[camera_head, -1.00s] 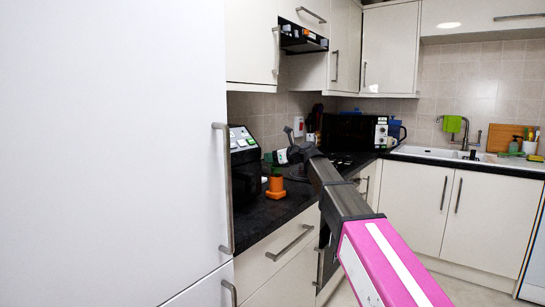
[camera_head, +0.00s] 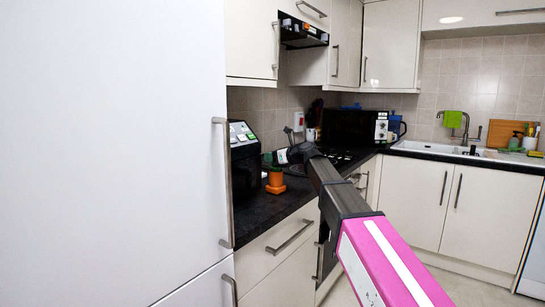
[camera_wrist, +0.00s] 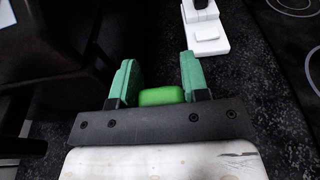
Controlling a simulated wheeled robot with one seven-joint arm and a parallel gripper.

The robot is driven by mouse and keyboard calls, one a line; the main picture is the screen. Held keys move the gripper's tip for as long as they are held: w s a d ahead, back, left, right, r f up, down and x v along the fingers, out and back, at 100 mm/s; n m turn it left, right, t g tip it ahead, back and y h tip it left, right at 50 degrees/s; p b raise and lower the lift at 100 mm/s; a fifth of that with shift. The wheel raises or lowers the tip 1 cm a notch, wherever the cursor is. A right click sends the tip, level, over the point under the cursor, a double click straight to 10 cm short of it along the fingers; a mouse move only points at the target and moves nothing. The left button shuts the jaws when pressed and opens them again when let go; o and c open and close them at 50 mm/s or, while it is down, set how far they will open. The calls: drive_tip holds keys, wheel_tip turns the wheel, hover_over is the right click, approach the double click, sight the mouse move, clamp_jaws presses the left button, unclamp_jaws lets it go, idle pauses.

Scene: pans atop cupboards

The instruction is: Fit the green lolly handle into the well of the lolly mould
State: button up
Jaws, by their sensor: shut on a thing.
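My gripper (camera_wrist: 158,90) has green fingers and is shut on the green lolly handle (camera_wrist: 160,97), which shows as a bright green block between them in the wrist view. In the head view my gripper (camera_head: 268,159) is over the dark worktop, and the handle cannot be made out clearly. An orange piece (camera_head: 275,181), which looks like the lolly mould, stands upright on the worktop just below the gripper. I cannot tell whether the handle touches it. Its well is hidden, and the wrist view does not show the orange piece.
A dark appliance with a button panel (camera_head: 242,134) stands close on the left, beside the tall white door (camera_head: 115,130). A white object (camera_wrist: 205,32) lies ahead on the worktop in the wrist view. A black hob (camera_wrist: 283,8) is beyond it.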

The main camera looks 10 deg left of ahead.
drive_tip(key=shift+f, duration=0.7)
drive_tip(key=o, duration=1)
drive_tip(key=v, duration=1)
drive_tip(key=shift+s+d, duration=0.2)
drive_tip(key=shift+d, duration=0.15)
drive_tip(key=shift+r, duration=0.1)
